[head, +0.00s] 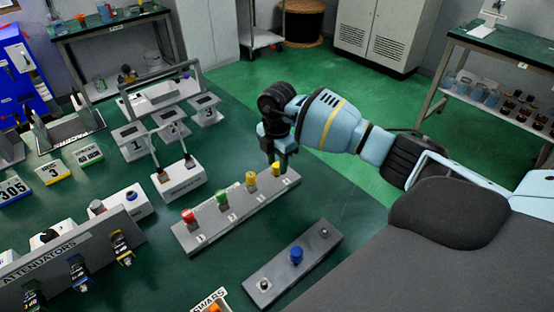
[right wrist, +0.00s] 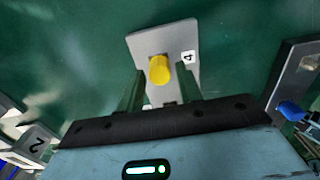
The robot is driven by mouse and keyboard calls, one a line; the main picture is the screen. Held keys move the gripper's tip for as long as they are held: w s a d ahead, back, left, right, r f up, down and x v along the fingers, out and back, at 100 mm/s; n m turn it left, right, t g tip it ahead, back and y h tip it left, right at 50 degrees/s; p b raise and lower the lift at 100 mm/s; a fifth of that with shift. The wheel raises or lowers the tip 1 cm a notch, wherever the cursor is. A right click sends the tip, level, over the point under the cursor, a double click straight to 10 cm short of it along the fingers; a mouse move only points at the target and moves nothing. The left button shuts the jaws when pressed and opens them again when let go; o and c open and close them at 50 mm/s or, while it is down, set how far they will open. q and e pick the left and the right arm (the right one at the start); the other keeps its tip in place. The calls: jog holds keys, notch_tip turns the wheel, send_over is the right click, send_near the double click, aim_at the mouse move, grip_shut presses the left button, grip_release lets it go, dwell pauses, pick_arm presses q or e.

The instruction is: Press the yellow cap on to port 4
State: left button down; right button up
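A grey port strip (head: 235,212) lies on the green table with numbered labels. A yellow cap (head: 276,170) stands at the end port, marked 4 in the right wrist view, where the cap (right wrist: 159,69) looks upright on the strip. I cannot tell how far down it sits. My right gripper (head: 279,160) is right above and beside this cap. In the right wrist view its two fingers (right wrist: 159,82) are apart, with the cap between or just beyond the tips and gaps on both sides. My left gripper is not in view.
The same strip carries a red cap (head: 188,215), a green cap (head: 222,198) and another yellow cap (head: 250,178). A second grey strip (head: 279,271) with a blue cap (head: 296,255) lies nearer. An attenuators rack (head: 70,250) stands left. Table right of the strips is clear.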

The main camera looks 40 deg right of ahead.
jog(key=shift+o, duration=0.9)
notch_tip(320, 180, up, 8)
jog(key=shift+f, duration=0.1)
dwell(0.4)
